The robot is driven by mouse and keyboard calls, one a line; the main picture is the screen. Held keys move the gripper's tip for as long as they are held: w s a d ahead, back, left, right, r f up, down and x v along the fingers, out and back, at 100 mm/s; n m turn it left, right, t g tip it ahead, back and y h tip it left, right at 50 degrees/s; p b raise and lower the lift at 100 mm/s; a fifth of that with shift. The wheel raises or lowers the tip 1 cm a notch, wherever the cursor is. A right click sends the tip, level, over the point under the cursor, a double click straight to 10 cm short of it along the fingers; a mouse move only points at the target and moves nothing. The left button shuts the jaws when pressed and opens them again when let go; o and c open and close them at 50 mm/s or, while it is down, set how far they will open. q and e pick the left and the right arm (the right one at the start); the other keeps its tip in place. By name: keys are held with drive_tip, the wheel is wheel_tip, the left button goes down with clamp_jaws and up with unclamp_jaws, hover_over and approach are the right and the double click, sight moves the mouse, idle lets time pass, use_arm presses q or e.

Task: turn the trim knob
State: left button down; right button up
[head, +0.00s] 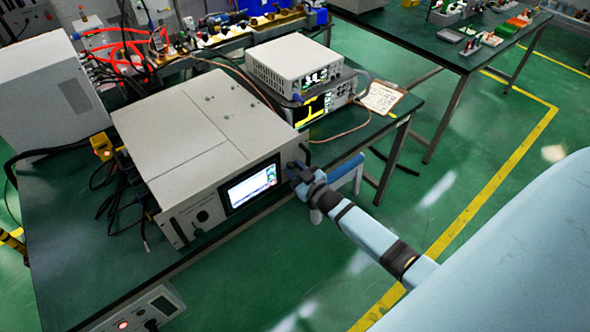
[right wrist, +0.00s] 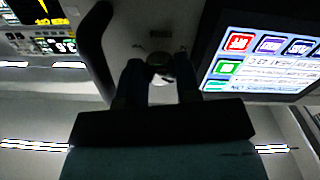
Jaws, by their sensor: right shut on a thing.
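The microwave generator (head: 215,140) is a large pale box on the dark green bench, with a lit screen (head: 252,186) on its front panel. My right gripper (head: 296,170) is at the panel's right end, just right of the screen. In the right wrist view its two dark fingers (right wrist: 161,72) are shut on the small round trim knob (right wrist: 160,60), one on each side. The fingers partly cover the knob there, and the gripper hides it in the head view. The screen (right wrist: 265,60) shows coloured icons at right in the wrist view. My left gripper is not in view.
A dark curved handle (right wrist: 95,45) stands close beside the fingers in the wrist view. Another black knob (head: 202,216) is on the panel's left part. Stacked instruments (head: 296,62) stand behind the generator on the right.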

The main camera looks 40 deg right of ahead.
drive_tip(key=o, duration=0.6)
drive_tip(key=shift+o, duration=0.2)
drive_tip(key=shift+s, duration=0.55)
drive_tip(key=s+d+b, duration=0.1)
drive_tip(key=s, duration=1.1)
drive_tip(key=shift+s, duration=0.35)
